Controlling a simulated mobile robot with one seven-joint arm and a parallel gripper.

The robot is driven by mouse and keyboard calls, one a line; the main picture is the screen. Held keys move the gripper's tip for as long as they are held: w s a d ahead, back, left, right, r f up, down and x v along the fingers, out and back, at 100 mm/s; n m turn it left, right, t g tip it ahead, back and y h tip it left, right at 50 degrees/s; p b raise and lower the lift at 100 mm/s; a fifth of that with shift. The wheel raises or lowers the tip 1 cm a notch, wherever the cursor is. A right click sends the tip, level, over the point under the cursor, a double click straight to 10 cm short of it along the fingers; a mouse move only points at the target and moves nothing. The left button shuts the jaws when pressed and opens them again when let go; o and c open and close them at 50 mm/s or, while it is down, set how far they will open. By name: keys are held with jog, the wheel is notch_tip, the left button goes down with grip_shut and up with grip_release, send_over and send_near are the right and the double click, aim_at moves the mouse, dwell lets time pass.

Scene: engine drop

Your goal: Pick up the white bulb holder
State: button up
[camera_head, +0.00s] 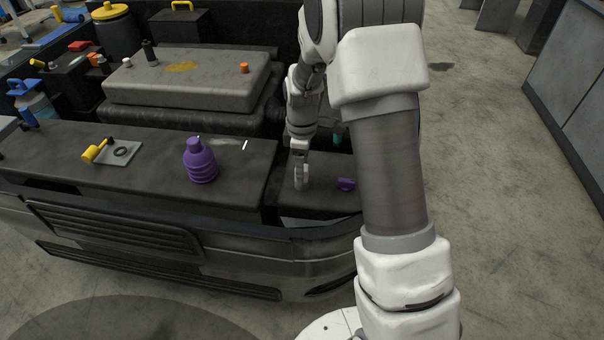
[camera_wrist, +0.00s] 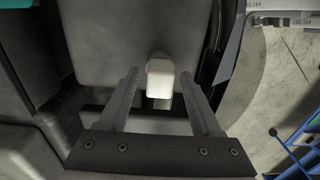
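A white block-shaped piece, which looks like the white bulb holder (camera_wrist: 160,78), shows in the wrist view against a grey surface. My gripper (camera_wrist: 160,74) is open. Its two fingers stand on either side of the white piece, with a visible gap on each side. I cannot tell how far the fingertips are above or below it. In the head view my gripper (camera_head: 301,178) points down over the dark panel at the right end of the engine bay. The white piece cannot be told apart from the gripper there.
A small purple part (camera_head: 346,184) lies just right of my gripper. A larger purple ribbed bottle (camera_head: 200,162) stands to the left, with a small white stick (camera_head: 245,145) near it. A yellow tool (camera_head: 95,151) lies by a grey plate (camera_head: 122,154). The front bumper (camera_head: 150,240) edges the bay.

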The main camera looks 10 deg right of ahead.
grip_shut()
jog(key=shift+r, duration=0.45)
notch_tip(320, 180, up, 4)
jog(key=shift+d+f+p, duration=0.1)
jog(key=shift+d+p, duration=0.05)
jog(key=shift+p, duration=0.45)
jog(key=s+d+r+p, duration=0.1)
jog(key=s+d+r, duration=0.5)
jog(key=d, duration=0.3)
jog(key=shift+s+r, duration=0.15)
jog(key=shift+s, duration=0.45)
